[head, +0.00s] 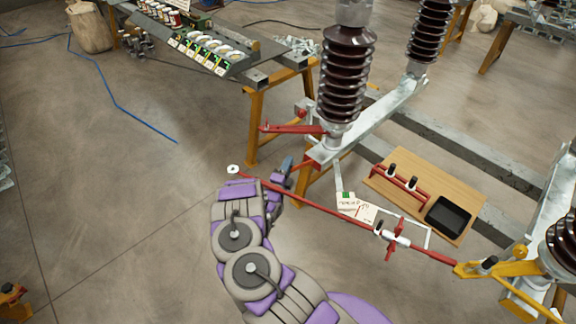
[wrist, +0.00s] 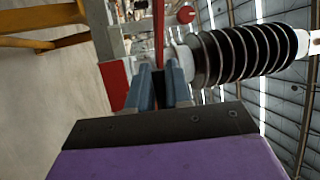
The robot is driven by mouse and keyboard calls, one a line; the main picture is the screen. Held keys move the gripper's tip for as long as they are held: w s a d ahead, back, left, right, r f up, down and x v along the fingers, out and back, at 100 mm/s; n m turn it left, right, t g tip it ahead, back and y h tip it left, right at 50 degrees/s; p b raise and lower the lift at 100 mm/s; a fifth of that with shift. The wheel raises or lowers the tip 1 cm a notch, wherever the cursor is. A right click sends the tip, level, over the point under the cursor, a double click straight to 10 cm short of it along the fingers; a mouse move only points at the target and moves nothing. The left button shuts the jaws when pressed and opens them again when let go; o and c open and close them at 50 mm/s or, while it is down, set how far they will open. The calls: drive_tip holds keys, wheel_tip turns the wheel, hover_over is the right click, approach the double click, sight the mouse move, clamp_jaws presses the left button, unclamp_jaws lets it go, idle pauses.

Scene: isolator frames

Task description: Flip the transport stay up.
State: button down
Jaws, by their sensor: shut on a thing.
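My gripper (head: 286,166) is at the near end of the steel frame, below and left of the nearest brown insulator. In the wrist view its blue fingers (wrist: 158,85) are close together on a thin red bar (wrist: 159,30), likely the transport stay, which runs up from between them. My fingers and palm hide the bar's lower part. In the head view the held part is too small to make out. A short red bar (head: 292,128) sticks out left from the insulator base. A long red rod (head: 335,213) with a white end disc crosses at my gripper.
The brown insulator (head: 346,75) stands on the frame beam (head: 380,112), close to my gripper; it shows in the wrist view (wrist: 240,55). A wooden board (head: 437,187) with a black tray (head: 447,216) lies right. A workbench (head: 262,72) stands behind. Floor at left is clear.

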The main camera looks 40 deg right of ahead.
drive_tip(key=c, duration=1.1)
unclamp_jaws()
